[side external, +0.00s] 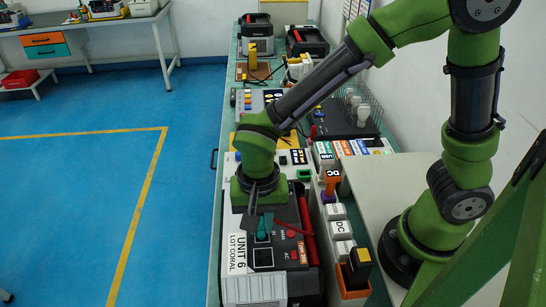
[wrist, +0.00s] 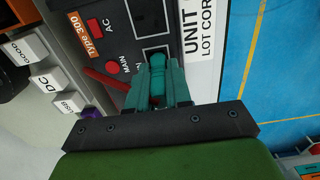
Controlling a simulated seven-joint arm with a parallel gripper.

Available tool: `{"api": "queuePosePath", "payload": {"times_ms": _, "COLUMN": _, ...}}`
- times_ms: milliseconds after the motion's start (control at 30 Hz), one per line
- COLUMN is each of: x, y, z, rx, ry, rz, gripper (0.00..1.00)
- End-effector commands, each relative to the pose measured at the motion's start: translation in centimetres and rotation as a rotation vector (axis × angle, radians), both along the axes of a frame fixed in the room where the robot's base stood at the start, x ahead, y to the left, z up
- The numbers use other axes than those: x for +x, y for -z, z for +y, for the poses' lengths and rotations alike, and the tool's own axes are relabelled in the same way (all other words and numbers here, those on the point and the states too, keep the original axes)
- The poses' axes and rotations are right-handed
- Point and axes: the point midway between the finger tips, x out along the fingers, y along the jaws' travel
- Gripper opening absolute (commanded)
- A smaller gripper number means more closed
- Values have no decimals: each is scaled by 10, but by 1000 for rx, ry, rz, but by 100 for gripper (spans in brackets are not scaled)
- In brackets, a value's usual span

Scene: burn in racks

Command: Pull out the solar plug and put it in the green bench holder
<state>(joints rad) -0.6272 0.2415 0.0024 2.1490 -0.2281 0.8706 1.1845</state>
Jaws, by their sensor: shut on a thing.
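My gripper (side external: 262,222) is over the top panel of the black and grey Unit 6 box (side external: 292,258). In the wrist view its teal fingers (wrist: 157,92) are shut on a teal plug (wrist: 157,62), taken to be the solar plug. The plug's front end is at a dark socket opening on the panel; how deep it sits I cannot tell. A small green piece (side external: 304,174) stands on the bench beyond the box, likely the green bench holder; it looks empty, though it is small in view.
A red handle (side external: 307,228) lies along the box's right side. Right of it are white label blocks (side external: 340,228), a purple holder with an orange DC plug (side external: 331,181) and an orange holder with a black and yellow plug (side external: 358,262). Other equipment fills the bench's far end.

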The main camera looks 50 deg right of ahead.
Motion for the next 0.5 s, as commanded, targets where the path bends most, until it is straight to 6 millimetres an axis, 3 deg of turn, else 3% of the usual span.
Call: {"api": "queuePosePath", "payload": {"times_ms": 500, "x": 1, "y": -7, "z": 1, "rx": 1, "ry": -1, "rz": -1, "gripper": 0}}
